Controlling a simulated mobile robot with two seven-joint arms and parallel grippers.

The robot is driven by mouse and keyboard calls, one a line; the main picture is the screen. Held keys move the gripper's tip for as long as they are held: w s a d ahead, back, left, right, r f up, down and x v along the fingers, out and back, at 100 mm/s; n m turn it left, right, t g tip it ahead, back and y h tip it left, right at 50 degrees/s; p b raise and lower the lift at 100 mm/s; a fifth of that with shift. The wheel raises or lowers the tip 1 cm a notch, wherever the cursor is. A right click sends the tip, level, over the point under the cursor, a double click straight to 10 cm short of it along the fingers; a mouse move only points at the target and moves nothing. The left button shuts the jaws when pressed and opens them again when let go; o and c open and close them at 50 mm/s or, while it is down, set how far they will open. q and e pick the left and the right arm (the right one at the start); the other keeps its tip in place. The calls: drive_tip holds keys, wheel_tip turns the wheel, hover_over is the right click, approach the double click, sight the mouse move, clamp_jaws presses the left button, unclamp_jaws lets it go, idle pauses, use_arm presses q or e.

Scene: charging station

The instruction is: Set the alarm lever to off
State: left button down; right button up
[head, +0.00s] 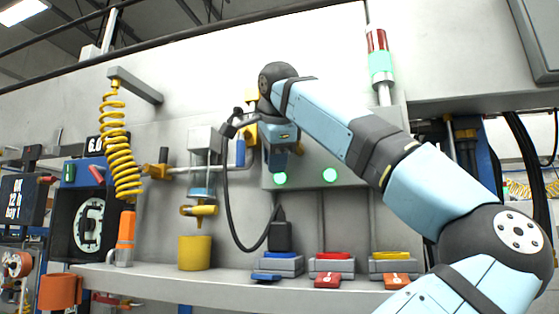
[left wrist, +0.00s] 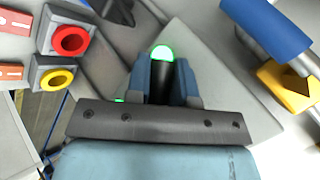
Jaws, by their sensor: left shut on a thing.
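The alarm panel (head: 306,158) is a grey box on the wall with two lit green lamps, left (head: 280,178) and right (head: 330,175). My left gripper (head: 282,152) points down in front of its left part, just above the left lamp. In the left wrist view, the fingers (left wrist: 163,88) are closed on a dark rod-like handle (left wrist: 161,82), which looks like the alarm lever. A green lamp (left wrist: 161,52) glows right beyond it. In the head view the lever is hidden behind my gripper, so its setting cannot be told. My right gripper is not in view.
A shelf (head: 215,286) below carries blue (head: 277,265), red (head: 332,264) and yellow (head: 390,264) button boxes. A black cable (head: 228,200) hangs left of my gripper. A blue handle (left wrist: 265,25) and yellow part (left wrist: 290,88) are close by. A stack light (head: 381,62) stands above the panel.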

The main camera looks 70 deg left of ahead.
use_arm(q)
drive_tip(key=shift+f, duration=0.1)
drive_tip(key=c, duration=1)
unclamp_jaws()
drive_tip(key=b+v, duration=0.1)
drive_tip(key=v, duration=1.3)
drive_tip(key=shift+f, duration=0.1)
